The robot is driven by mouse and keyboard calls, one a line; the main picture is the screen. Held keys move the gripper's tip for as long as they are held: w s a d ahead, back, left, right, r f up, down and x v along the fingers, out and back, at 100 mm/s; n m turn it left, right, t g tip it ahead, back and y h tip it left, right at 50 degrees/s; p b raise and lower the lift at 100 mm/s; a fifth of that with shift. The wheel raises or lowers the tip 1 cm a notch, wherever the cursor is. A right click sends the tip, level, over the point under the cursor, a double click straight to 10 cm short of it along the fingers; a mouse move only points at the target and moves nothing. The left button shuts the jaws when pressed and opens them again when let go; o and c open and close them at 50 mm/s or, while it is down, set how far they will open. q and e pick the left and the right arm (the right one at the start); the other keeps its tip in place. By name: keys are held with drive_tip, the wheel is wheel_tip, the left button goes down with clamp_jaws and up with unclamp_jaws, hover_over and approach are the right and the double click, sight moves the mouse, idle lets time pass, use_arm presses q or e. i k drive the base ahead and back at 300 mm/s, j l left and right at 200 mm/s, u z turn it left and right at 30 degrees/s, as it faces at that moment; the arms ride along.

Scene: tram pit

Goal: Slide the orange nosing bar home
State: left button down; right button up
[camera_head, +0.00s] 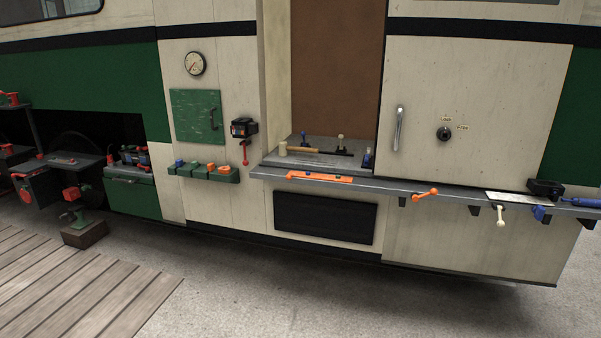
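The orange nosing bar (320,178) lies along the front edge of the grey step floor (285,163) in the tram's doorway. It is flat and long, with small dark and blue spots on it. I cannot tell how well it is seated on the edge. Neither of my grippers is in view.
A mallet-like tool (303,149) and other small items lie on the step floor. A long ledge (385,185) runs right, with an orange handle (425,195) and blue tools (580,202). A green shelf (205,173) is left. The concrete floor in front is clear.

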sight(319, 177)
drive_tip(key=i, duration=2.2)
drive_tip(key=i+z, duration=0.2)
drive_tip(key=z, duration=0.25)
